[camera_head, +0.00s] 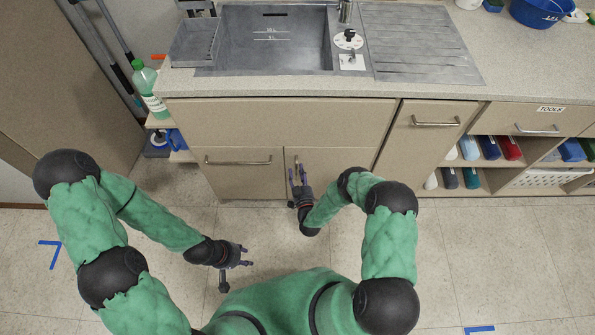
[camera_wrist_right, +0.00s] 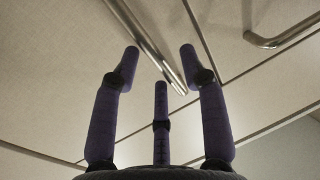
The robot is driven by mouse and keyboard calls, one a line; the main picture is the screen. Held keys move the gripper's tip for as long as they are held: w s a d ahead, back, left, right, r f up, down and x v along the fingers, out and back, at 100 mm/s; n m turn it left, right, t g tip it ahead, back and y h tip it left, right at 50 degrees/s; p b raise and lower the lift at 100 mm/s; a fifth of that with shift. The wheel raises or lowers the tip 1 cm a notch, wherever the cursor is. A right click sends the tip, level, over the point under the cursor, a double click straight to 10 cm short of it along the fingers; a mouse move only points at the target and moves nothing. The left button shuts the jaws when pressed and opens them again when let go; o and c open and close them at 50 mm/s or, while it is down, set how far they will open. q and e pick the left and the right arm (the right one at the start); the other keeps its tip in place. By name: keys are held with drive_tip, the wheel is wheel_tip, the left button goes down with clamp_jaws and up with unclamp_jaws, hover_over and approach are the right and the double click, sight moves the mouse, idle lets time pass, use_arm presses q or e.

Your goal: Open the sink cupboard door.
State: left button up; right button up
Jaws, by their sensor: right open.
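Two beige doors sit below the sink (camera_head: 270,45), both shut. The left door (camera_head: 235,182) has a horizontal bar handle (camera_head: 238,162). The right door (camera_head: 335,160) has an upright bar handle (camera_head: 297,162), partly hidden by my right gripper. My right gripper (camera_head: 299,178) is open in front of this handle. In the right wrist view, the bar (camera_wrist_right: 150,45) runs slantwise across the gap between the spread fingers (camera_wrist_right: 158,75); contact cannot be told. My left gripper (camera_head: 239,266) is open and empty above the floor, back from the cupboards.
A narrow front with a bar handle (camera_head: 436,122) and open shelves with bottles (camera_head: 489,147) lie to the right. A green bottle (camera_head: 149,90) stands on a side shelf at the left. The tiled floor (camera_head: 330,235) before the doors is clear.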

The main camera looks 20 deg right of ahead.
drive_tip(key=shift+w, duration=0.9)
clamp_jaws()
